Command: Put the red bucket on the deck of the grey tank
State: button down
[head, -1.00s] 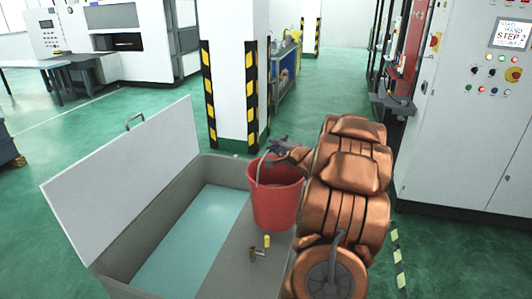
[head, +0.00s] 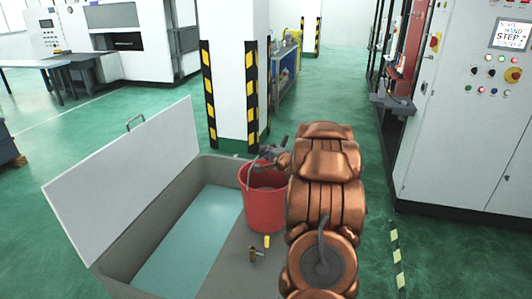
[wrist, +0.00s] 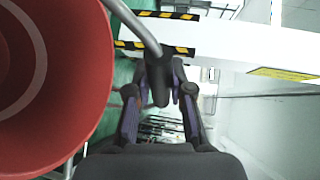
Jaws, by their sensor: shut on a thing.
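The red bucket (head: 264,209) is upright at the far part of the deck (head: 232,262), the flat grey strip right of the water in the grey tank (head: 121,272). I cannot tell whether its base touches the deck. My gripper (head: 270,153) is above the bucket's rim, shut on its raised handle. In the wrist view my gripper (wrist: 161,88) has its fingers around the dark handle grip (wrist: 158,78), and the bucket (wrist: 62,95) fills the left side. My arm hides part of the deck's right side.
The tank's white lid (head: 125,180) stands open at the left. A small brass fitting (head: 254,255) with a yellow part stands on the deck in front of the bucket. A striped pillar (head: 231,95) rises behind the tank. A control cabinet (head: 465,130) stands at the right.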

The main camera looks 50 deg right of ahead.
jog(key=shift+f, duration=0.15)
jog(key=c, duration=1)
grip_release()
jog(key=shift+f, duration=0.1)
jog(key=shift+c, duration=0.2)
jog(key=shift+s, duration=0.2)
jog(key=b+v, duration=0.1)
jog(key=v, duration=1)
jog(key=shift+s+a+r+b, duration=0.2)
jog(key=shift+s+r+b, duration=0.05)
jog(key=shift+r+b, duration=0.05)
